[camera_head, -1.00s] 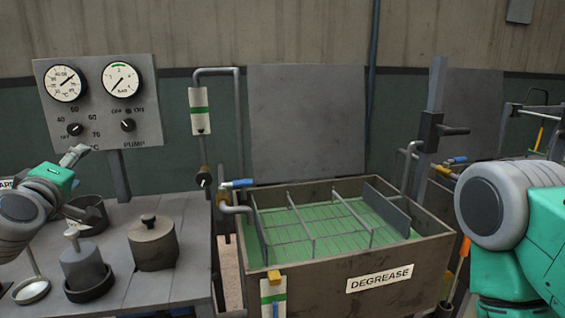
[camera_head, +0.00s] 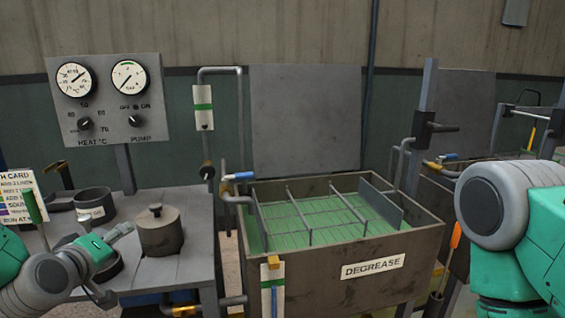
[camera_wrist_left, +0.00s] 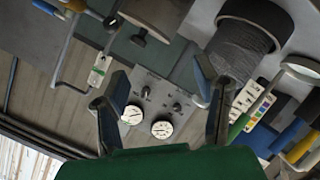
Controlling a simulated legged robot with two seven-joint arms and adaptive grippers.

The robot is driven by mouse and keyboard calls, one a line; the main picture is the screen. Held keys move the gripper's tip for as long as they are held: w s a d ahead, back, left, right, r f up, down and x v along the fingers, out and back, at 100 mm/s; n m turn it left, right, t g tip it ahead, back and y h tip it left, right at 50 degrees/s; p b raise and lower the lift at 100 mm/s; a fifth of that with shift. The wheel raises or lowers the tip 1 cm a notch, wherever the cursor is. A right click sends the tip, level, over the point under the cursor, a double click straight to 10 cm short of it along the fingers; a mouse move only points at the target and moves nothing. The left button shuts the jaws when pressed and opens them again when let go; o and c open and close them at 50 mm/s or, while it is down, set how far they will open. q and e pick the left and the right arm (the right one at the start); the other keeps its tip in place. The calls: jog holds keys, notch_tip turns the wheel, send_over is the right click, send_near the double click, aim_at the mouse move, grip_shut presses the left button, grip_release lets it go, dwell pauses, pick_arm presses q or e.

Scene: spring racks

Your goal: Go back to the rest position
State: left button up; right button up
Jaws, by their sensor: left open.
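My left gripper (camera_head: 122,233) is low at the left in the head view, in front of the grey bench (camera_head: 195,250). It looks empty. In the left wrist view its two dark fingers (camera_wrist_left: 160,78) stand wide apart, with the gauge panel (camera_wrist_left: 150,112) seen between them and nothing held. In the head view the gripper covers part of a dark round dish on the bench. My right arm shows at the right edge of the head view, but its gripper is out of view.
A lidded grey pot (camera_head: 158,232) stands close right of the left gripper. A dark cup (camera_head: 93,203) and a card (camera_head: 17,197) are behind it. The degrease tank (camera_head: 300,283) with a wire rack stands in the middle. A gauge panel (camera_head: 108,100) rises behind the bench.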

pick_arm(q)
jog(key=s+d+f+m+g+h, duration=0.1)
jog(key=s+d+f+m+g, duration=0.2)
jog(key=s+f, duration=0.55)
jog(key=s+d+f+m+g+h, duration=0.1)
jog(key=s+d+f+m+g, duration=0.3)
jog(key=f, duration=0.7)
jog(key=s+f+m+g, duration=0.1)
jog(key=s+f+g, duration=0.2)
jog(key=s, duration=0.8)
jog(key=s+f+m+g, duration=0.2)
jog(key=s+f, duration=0.5)
jog(key=s, duration=0.4)
jog(key=shift+a+f+g+y, duration=0.2)
jog(key=shift+f+g+y, duration=0.2)
jog(key=shift+g, duration=0.3)
jog(key=shift+d, duration=0.2)
jog(key=shift+w+a, duration=0.1)
